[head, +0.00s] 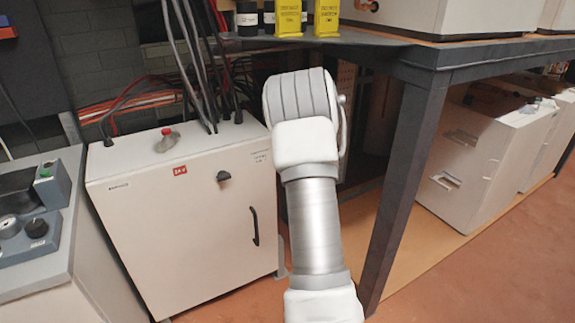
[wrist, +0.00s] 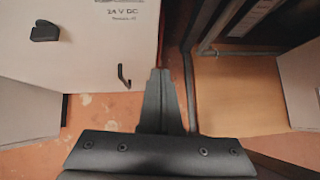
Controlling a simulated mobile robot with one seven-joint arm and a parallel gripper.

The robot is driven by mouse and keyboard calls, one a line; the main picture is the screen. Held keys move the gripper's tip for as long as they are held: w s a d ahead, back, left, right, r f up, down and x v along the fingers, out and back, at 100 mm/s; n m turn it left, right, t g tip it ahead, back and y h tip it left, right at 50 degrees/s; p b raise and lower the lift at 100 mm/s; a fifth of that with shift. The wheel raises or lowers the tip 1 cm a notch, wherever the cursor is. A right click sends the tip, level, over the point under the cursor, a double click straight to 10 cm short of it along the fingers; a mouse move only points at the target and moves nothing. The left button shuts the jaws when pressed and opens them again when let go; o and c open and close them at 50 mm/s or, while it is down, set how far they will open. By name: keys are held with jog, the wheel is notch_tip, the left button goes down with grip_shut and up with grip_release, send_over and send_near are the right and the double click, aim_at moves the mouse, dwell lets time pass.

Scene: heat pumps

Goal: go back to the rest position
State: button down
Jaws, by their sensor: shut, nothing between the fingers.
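In the wrist view my gripper (wrist: 160,73) points away from the camera with its two dark fingers together and nothing between them. Beyond the fingertips are the reddish floor and the gap between a white cabinet (wrist: 105,50) and a dark metal frame. In the head view my arm rises through the middle of the picture, in front of the gap between the white cabinet (head: 200,215) and the table leg. The gripper itself is hidden there behind the arm.
A dark table (head: 440,55) with a slanting leg (head: 405,185) stands right of my arm, bearing yellow boxes (head: 289,15). White units (head: 490,150) sit beneath it. A grey control desk (head: 60,225) stands left. Cables (head: 190,60) rise from the cabinet. Reddish floor shows at the lower right.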

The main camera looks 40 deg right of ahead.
jog(key=shift+s+r, duration=0.3)
